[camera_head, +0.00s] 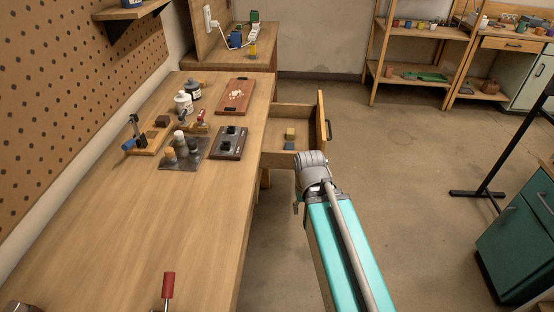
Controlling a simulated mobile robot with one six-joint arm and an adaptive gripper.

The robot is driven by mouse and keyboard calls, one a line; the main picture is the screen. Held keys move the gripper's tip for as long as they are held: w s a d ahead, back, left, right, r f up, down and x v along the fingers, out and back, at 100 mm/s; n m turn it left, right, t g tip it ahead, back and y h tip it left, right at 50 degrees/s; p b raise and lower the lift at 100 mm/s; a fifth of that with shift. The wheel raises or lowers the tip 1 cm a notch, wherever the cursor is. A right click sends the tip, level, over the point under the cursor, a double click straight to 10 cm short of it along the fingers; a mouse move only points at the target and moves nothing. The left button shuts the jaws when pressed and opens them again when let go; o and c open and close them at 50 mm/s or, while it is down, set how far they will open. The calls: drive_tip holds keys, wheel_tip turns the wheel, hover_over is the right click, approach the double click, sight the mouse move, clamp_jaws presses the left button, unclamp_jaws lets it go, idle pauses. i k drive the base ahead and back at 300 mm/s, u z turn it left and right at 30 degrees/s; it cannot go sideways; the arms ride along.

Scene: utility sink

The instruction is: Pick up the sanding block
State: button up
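An open wooden drawer (277,109) sticks out from the right side of the workbench. Inside it lie a small tan-yellow block (290,131) and, just nearer, a small dark blue block (289,145). A dark brown block (162,120) rests on a wooden holder on the bench. I cannot tell for certain which of these is the sanding block. My arm reaches up from the lower right, its grey joint just in front of the drawer's near right corner. My gripper cannot be made out; it seems hidden behind the arm, so no hold on a block shows.
The workbench (130,215) holds bottles, jars on a dark mat (184,158), a dark-topped board (231,142) and a reddish board (235,96). Its near part is mostly clear, except for a red-handled tool (168,286).

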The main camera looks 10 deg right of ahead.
sight(289, 147)
drive_tip(key=k, duration=0.2)
drive_tip(key=z, duration=0.75)
drive_tip(key=i, duration=0.9)
drive_tip(key=u, duration=0.95)
